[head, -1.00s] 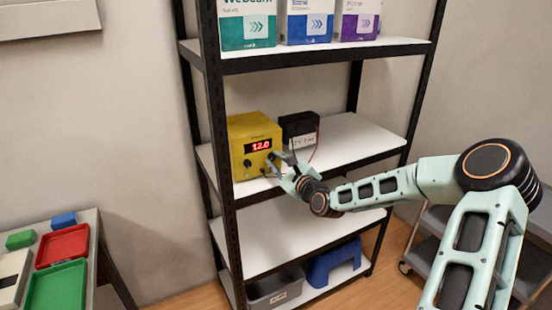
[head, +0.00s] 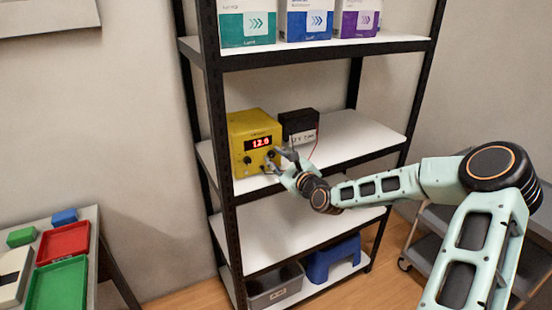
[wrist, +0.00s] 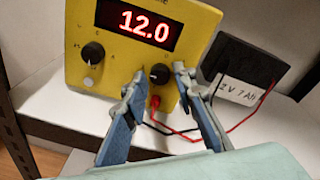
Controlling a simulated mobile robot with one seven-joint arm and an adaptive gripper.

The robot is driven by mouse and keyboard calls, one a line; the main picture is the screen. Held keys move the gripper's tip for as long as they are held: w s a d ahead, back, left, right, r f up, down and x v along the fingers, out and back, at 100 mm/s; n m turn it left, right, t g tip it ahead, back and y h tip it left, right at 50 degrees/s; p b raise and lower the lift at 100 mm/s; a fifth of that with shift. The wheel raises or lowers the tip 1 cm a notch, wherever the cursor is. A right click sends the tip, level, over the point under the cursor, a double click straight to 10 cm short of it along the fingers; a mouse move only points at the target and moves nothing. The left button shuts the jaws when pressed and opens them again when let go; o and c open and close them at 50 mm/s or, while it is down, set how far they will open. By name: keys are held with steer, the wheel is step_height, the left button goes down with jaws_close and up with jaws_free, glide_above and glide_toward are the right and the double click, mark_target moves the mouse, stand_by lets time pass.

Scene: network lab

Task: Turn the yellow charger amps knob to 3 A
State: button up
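The yellow charger (head: 240,130) stands on the middle shelf with a red display reading 12.0; it also fills much of the wrist view (wrist: 85,80). It has a black left knob (wrist: 93,53) and a black right knob (wrist: 159,73), each with a pale pointer mark. The small print around them is too blurred to read surely. My gripper (wrist: 158,80) is open, its fingertips on either side of the right knob, with visible gaps. In the head view my gripper (head: 280,160) is at the charger's front right, partly hiding its lower corner.
A black battery (wrist: 250,72) with a white label stands right of the charger. Red and black leads (wrist: 185,132) run between them, below and behind my right finger. A black shelf post (head: 222,150) rises at the left. The shelf is clear to the right of the battery.

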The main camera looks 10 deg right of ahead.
steer(key=v, duration=1.2)
